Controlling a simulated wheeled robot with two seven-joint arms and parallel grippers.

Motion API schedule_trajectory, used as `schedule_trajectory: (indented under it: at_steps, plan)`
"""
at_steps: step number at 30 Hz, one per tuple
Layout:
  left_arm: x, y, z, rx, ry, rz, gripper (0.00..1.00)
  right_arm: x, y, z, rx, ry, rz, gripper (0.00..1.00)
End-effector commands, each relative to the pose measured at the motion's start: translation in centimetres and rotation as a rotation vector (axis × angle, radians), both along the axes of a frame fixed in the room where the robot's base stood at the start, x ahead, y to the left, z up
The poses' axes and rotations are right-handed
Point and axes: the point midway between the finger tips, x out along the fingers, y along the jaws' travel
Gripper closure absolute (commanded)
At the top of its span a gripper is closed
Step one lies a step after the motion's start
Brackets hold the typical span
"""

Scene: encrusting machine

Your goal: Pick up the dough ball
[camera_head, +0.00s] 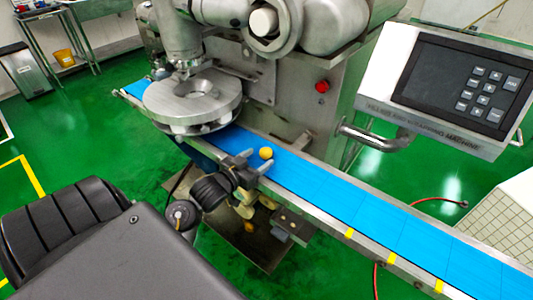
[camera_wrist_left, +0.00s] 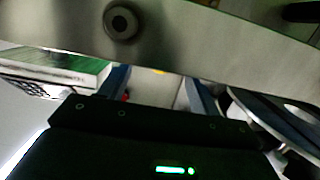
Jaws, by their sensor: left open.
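The dough ball (camera_head: 266,153) is small, round and yellow and rests on the blue conveyor belt (camera_head: 330,190). My left gripper (camera_head: 257,160) reaches over the near edge of the belt with its two grey fingers apart. The ball is at the fingertips, close to the gap between them; I cannot tell whether either finger touches it. In the left wrist view the open fingers (camera_wrist_left: 157,85) point away, and only a yellow sliver of the ball (camera_wrist_left: 160,72) shows between them, the rest hidden behind a metal strip. My right gripper is not in view.
The machine's round metal disc (camera_head: 192,100) stands over the belt just left of the gripper. A control panel (camera_head: 450,85) is at the upper right. A metal strip (camera_wrist_left: 190,45) crosses the left wrist view. The belt to the right of the ball is clear.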

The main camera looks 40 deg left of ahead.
Motion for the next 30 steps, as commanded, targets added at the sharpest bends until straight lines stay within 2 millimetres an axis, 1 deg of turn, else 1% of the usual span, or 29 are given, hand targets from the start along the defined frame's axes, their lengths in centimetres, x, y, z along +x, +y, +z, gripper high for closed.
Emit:
schedule_trajectory:
  at_steps: [6,10,13,19,20,30]
  plan:
    - [3.0,0.3,-0.3,-0.004,-0.002,0.000,0.37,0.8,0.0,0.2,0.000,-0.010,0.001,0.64]
    - [4.5,0.3,-0.6,-0.002,-0.002,-0.001,0.37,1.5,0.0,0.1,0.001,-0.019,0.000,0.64]
    - [5.0,0.4,-0.7,-0.002,0.000,-0.001,0.37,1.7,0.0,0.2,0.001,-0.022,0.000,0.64]
    - [5.1,0.4,-0.7,0.000,0.000,-0.001,0.37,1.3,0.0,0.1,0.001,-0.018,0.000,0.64]
    - [5.1,0.4,-0.7,0.000,0.000,-0.001,0.39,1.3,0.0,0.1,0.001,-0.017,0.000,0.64]
    - [5.0,0.4,-0.7,0.000,0.000,-0.001,0.83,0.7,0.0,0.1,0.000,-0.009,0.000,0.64]
